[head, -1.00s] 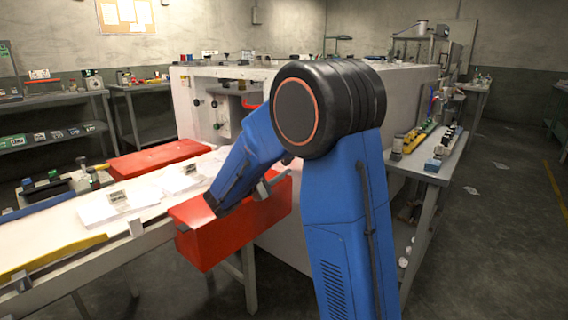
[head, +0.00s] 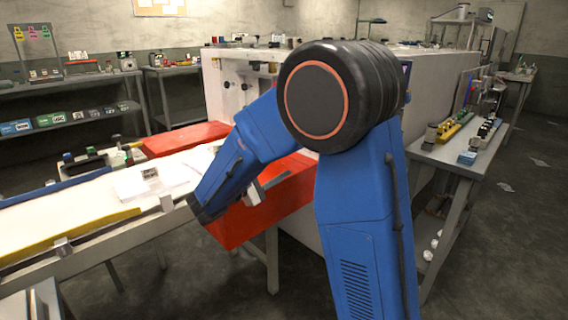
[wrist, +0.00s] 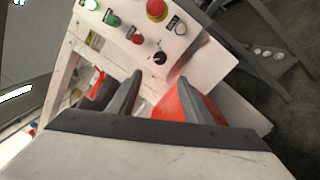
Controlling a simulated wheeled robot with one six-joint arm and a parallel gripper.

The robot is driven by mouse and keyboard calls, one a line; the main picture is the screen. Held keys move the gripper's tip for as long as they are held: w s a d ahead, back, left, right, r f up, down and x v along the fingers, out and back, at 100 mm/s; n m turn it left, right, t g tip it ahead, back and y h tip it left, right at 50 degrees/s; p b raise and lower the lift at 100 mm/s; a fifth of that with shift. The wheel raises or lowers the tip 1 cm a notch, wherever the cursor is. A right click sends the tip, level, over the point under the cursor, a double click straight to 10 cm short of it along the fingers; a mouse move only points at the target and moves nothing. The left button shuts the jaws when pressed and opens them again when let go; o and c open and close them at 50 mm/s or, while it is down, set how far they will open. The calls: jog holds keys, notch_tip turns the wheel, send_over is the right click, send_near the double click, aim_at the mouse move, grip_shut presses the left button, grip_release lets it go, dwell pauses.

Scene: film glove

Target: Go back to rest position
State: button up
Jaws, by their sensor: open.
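My gripper (wrist: 157,94) shows in the wrist view with its two grey fingers spread apart and nothing between them. Beyond the fingers is a white control panel (wrist: 139,20) with a red mushroom button (wrist: 157,10), a green button (wrist: 112,20) and a black knob (wrist: 160,57). A red surface (wrist: 200,103) lies behind the right finger. In the head view my blue arm is bent, with its dark round joint high in the middle.
A white conveyor (head: 90,205) with a yellow rail (head: 70,236) runs on the left. A red box-like part (head: 275,210) is behind my arm. A large white machine (head: 440,80) stands behind. A side bench (head: 450,150) with small items is at right. The floor at far right is mostly open.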

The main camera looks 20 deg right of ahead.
jog(key=shift+a, duration=0.1)
dwell(0.4)
jog(key=s+d+f+m+g+y, duration=0.25)
jog(key=s+d+y, duration=0.2)
jog(key=s, duration=0.55)
jog(key=s+d+f+m+g+y, duration=0.25)
jog(key=s+d+g, duration=0.2)
jog(key=s, duration=0.65)
jog(key=s+a+f+m+t+y, duration=0.3)
jog(key=s+a+m+t+y, duration=0.1)
jog(key=s+a+y, duration=0.7)
jog(key=shift+s+a+m+t, duration=0.3)
jog(key=shift+s+t, duration=0.3)
jog(key=shift+s, duration=0.55)
jog(key=shift+d, duration=0.1)
